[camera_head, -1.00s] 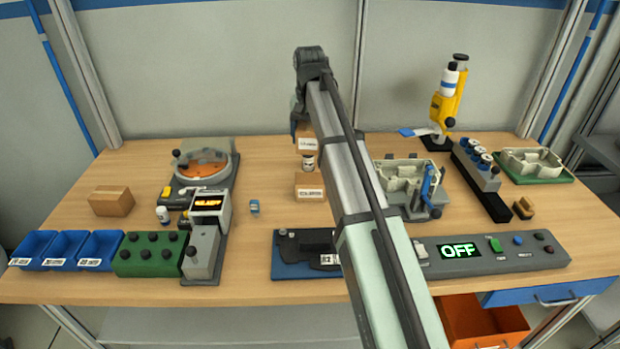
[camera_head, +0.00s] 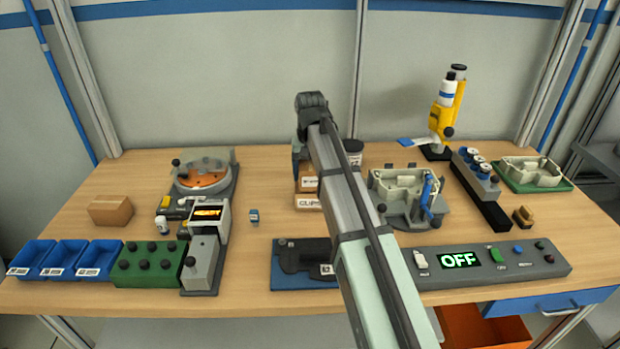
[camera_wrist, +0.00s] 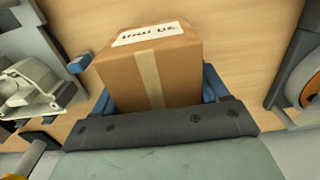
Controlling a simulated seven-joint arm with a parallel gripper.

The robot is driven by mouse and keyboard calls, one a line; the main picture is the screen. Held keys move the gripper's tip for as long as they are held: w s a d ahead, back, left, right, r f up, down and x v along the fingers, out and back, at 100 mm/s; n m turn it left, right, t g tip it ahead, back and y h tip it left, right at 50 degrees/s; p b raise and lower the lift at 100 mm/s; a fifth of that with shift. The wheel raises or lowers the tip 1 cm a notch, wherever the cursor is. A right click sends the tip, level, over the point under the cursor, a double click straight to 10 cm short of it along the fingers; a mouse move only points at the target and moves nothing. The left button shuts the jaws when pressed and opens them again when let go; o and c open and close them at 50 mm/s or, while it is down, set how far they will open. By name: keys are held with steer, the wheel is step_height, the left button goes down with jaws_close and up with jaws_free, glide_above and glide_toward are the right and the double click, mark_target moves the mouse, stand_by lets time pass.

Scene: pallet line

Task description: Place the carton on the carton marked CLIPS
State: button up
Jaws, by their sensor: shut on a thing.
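My gripper (camera_wrist: 158,92) is shut on a brown carton (camera_wrist: 150,62), with a blue finger on each side of it. The held carton has pale tape and a white label, seen at a slant and hard to read. In the head view the held carton (camera_head: 308,171) is directly above the carton marked CLIPS (camera_head: 309,208), partly behind my arm. The two look very close; I cannot tell if they touch. The CLIPS carton stands on the table, its right part hidden by my arm. In the wrist view the held carton hides what lies beneath it.
A dark-lidded jar (camera_head: 353,152) stands just right of the cartons, behind my arm. A grey fixture (camera_head: 400,190) is to the right. A small blue-and-white item (camera_head: 254,217) lies to the left. Another plain carton (camera_head: 110,211) sits at far left.

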steer(key=shift+f, duration=1.15)
steer(key=shift+f, duration=0.1)
steer(key=o, duration=1.5)
steer(key=shift+c, duration=0.2)
step_height(320, 180, up, 12)
steer(key=shift+r, duration=0.15)
